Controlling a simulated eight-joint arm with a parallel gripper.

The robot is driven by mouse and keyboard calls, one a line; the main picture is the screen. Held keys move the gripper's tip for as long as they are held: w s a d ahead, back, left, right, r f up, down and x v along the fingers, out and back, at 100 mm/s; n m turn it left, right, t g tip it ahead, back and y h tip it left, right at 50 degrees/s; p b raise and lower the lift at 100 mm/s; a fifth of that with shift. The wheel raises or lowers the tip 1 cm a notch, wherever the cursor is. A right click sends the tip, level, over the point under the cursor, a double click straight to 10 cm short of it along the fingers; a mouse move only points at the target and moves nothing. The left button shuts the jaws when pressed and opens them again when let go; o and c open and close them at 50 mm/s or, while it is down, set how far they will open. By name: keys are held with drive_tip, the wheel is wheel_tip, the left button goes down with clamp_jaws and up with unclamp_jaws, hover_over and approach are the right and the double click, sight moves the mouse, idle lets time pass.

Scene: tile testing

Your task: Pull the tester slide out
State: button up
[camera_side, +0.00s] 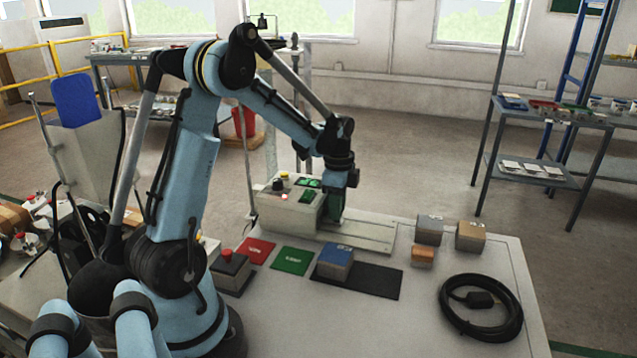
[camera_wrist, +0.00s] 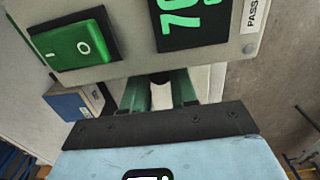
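The tester (camera_side: 288,212) is a light box with buttons and green displays, standing at the back of the table. Its flat pale slide track (camera_side: 365,237) extends to the right. My gripper (camera_side: 334,214) points down at the tester's right end, low over the track. In the wrist view, the tester's face (camera_wrist: 130,65) shows a green rocker switch and a green-digit display. It hides my fingertips. My two green fingers (camera_wrist: 160,92) stand apart, with a pale strip between them and a dark piece above. I cannot tell if they grip the slide's handle.
A blue-topped block (camera_side: 335,260) sits at a black mat (camera_side: 378,280). Red (camera_side: 256,250) and green (camera_side: 291,261) squares lie left of it. Grey (camera_side: 429,230), tan (camera_side: 470,236) and orange (camera_side: 422,256) blocks stand right of the track. A black cable coil (camera_side: 481,335) lies front right.

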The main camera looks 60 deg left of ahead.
drive_tip(key=shift+w+d, duration=0.1)
drive_tip(key=shift+c, duration=0.2)
drive_tip(key=shift+w+d, duration=1.95)
drive_tip(key=shift+w, duration=0.05)
drive_tip(key=shift+w+d, duration=2.1)
drive_tip(key=o, duration=0.9)
drive_tip(key=shift+c, duration=0.2)
drive_tip(key=shift+r, duration=0.1)
drive_tip(key=shift+r, duration=2.95)
